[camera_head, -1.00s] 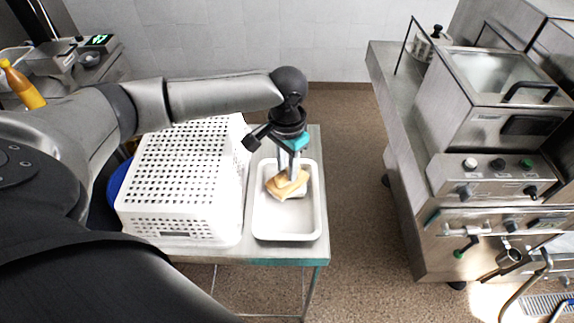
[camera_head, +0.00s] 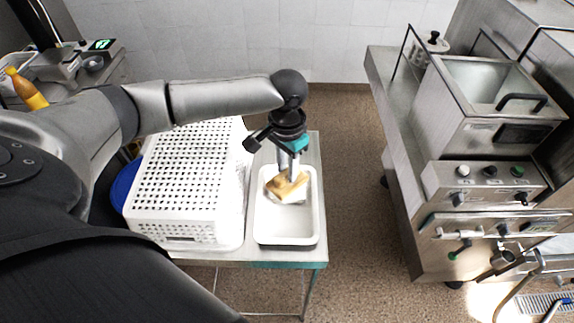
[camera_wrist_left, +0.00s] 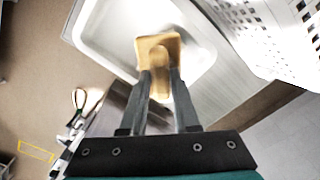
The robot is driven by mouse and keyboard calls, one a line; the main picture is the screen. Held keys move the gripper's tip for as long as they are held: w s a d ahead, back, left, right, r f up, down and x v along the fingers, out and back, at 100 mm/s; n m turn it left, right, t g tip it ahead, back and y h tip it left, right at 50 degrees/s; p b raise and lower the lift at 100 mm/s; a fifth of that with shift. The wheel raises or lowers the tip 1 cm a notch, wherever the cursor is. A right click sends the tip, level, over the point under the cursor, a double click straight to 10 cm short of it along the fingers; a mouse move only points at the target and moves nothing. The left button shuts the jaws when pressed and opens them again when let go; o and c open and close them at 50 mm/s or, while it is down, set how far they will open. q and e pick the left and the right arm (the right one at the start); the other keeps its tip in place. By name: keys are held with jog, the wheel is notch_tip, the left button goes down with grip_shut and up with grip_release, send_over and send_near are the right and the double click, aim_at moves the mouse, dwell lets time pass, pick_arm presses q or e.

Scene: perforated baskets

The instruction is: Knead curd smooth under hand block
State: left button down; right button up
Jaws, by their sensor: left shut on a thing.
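A wooden hand block (camera_head: 289,184) is in the white tray (camera_head: 286,240) in the head view. My left gripper (camera_head: 288,176) comes down from above and is shut on it. In the left wrist view the block (camera_wrist_left: 158,44) shows between and beyond the two fingers (camera_wrist_left: 160,80), over the white tray (camera_wrist_left: 93,30). A whitish mass, likely the curd (camera_head: 283,198), shows just under the block's lower edge in the head view; most of it is hidden by the block. My right gripper is not in view.
A white perforated basket (camera_head: 187,232) stands upside down or closed-side up on the table, left of the tray. The steel table edge (camera_head: 300,258) is just in front. Steel machinery (camera_head: 490,105) stands at the right across a clear floor (camera_head: 350,180).

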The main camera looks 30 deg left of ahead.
pick_arm(q)
notch_tip(320, 180, up, 2)
jog(key=shift+r+p, duration=0.1)
jog(key=shift+p, duration=0.9)
jog(key=shift+r, duration=1.05)
jog(key=shift+f, duration=0.15)
jog(key=shift+f+b, duration=1.25)
jog(key=shift+f, duration=1.6)
jog(key=shift+f, duration=0.55)
